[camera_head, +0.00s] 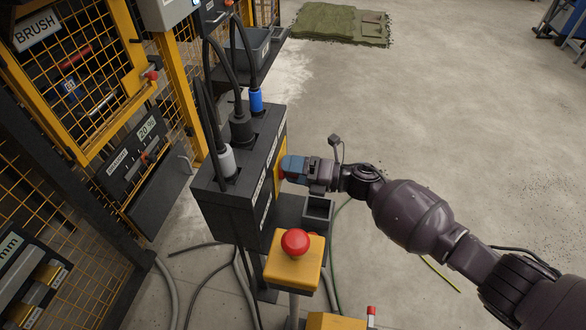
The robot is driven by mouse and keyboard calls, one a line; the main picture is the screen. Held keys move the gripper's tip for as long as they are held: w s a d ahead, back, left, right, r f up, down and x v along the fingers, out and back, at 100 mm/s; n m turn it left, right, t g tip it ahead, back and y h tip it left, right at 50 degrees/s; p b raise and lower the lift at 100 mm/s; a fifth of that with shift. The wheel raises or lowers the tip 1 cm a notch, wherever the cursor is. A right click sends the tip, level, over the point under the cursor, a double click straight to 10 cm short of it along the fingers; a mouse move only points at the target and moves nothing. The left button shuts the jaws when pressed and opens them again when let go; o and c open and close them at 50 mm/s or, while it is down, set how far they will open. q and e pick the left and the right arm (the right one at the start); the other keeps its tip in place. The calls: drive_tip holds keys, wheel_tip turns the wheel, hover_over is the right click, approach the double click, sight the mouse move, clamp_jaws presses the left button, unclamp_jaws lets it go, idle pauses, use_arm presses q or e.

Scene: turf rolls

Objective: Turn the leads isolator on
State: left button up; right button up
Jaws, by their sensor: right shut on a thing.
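The leads isolator shows as a yellow plate (280,153) on the right side face of a dark box (237,200). A small red part (282,174) shows at my fingertips and looks like its handle. My right gripper (289,168), with blue fingers, reaches in from the right and is shut on this handle. The fingers hide most of the handle, so I cannot tell which way it is turned. My left gripper is not in view.
Leads with white (227,160), dark grey (240,122) and blue (256,100) plugs stand in the box top. A red mushroom button (295,242) on a yellow box stands in front. Yellow-framed mesh guarding fills the left. Cables lie below; open floor is right.

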drive_tip(key=m, duration=0.3)
drive_tip(key=shift+r+p, duration=0.1)
drive_tip(key=shift+p, duration=0.2)
drive_tip(key=shift+m, duration=0.9)
drive_tip(key=o, duration=0.7)
drive_tip(key=shift+o, duration=0.2)
